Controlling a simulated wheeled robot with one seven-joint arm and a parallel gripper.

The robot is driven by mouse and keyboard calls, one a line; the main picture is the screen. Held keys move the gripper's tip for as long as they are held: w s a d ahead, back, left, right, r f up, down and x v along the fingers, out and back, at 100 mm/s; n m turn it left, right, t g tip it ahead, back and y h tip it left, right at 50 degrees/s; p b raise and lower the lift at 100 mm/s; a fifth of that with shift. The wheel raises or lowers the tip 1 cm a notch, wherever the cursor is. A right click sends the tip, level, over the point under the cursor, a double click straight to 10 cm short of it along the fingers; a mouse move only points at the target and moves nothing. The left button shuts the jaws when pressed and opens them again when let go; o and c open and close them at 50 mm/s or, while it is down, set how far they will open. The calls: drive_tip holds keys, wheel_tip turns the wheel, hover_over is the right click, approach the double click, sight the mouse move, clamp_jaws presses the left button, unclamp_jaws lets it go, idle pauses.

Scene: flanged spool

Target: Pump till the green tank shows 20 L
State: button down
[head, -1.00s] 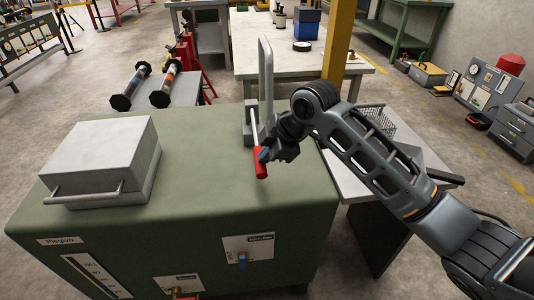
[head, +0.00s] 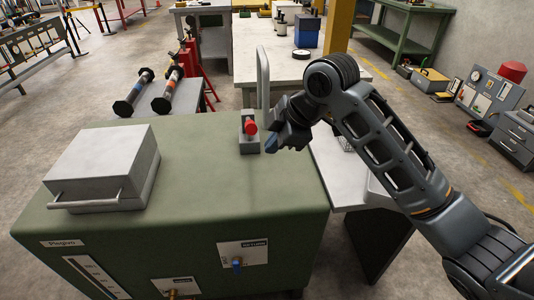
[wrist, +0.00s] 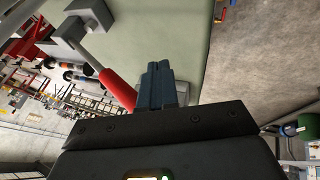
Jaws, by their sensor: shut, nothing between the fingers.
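The green tank (head: 200,215) fills the foreground of the head view. Its level gauge (head: 97,277) is on the front face at lower left, partly cut off; I cannot read the level. The pump lever's red grip (head: 250,128) stands over its grey block (head: 248,145) on the tank top, end toward the camera. My gripper (head: 272,142) is just right of the red grip, fingers shut and empty. In the wrist view the shut fingers (wrist: 160,84) lie beside the red grip (wrist: 118,89), not around it; I cannot tell whether they touch.
A grey box-shaped lid with a bar handle (head: 105,165) is on the tank's left. A blue valve (head: 237,264) is on the front by a white plate. A grey pipe loop (head: 263,75) rises behind the lever. A pale table (head: 345,180) stands right.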

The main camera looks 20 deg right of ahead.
drive_tip(key=shift+v, duration=1.85)
idle(0.6)
